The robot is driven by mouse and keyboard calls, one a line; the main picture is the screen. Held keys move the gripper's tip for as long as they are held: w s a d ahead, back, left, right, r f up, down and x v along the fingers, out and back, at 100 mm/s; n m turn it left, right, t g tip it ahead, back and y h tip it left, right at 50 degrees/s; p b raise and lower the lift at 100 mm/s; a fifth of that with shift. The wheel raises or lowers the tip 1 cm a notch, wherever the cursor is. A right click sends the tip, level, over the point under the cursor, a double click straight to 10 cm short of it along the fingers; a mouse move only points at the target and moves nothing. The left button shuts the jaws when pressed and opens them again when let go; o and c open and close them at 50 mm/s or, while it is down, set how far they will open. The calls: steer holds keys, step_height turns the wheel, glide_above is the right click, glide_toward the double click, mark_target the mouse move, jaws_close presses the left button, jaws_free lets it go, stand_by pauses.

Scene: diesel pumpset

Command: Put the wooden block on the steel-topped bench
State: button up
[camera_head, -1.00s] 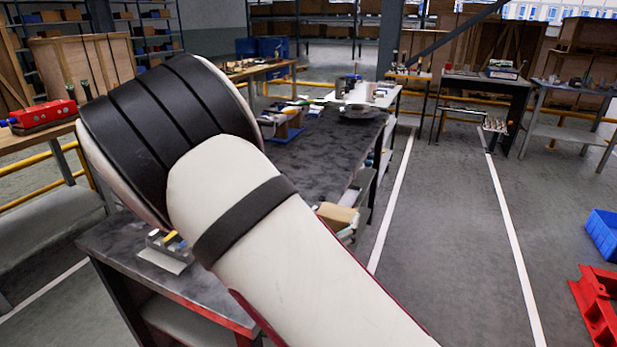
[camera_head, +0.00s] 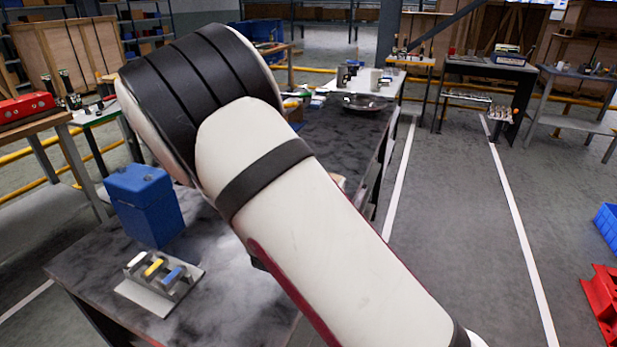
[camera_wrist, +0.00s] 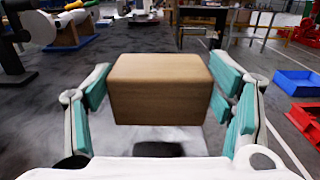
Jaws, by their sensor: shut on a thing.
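The wooden block (camera_wrist: 160,88), a plain brown box shape, sits between the teal pads of my gripper (camera_wrist: 160,95) in the wrist view. My gripper is shut on it. The steel-topped bench (camera_head: 235,268) has a mottled dark grey top and runs from the front left toward the back in the head view. Its top also shows around the block in the wrist view (camera_wrist: 50,110). A dark shadow lies below the block; I cannot tell whether it touches the top. My arm hides the gripper and nearly all of the block in the head view.
A blue box (camera_head: 145,203) and a grey holder with coloured pieces (camera_head: 160,282) stand on the bench's near left. A metal dish (camera_head: 364,103) lies toward the far end. A blue bin (camera_head: 607,230) and red metal part (camera_head: 605,304) are on the floor at right.

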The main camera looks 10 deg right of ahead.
steer(key=w, duration=0.4)
steer(key=w+b, duration=0.1)
steer(key=w, duration=0.3)
steer(key=w+f, duration=0.1)
steer(key=w, duration=0.3)
steer(key=shift+a, duration=0.15)
steer(key=shift+f+b, duration=0.45)
steer(key=shift+f, duration=1.35)
steer(key=shift+f, duration=0.2)
steer(key=o, duration=1.3)
steer(key=shift+r, duration=0.1)
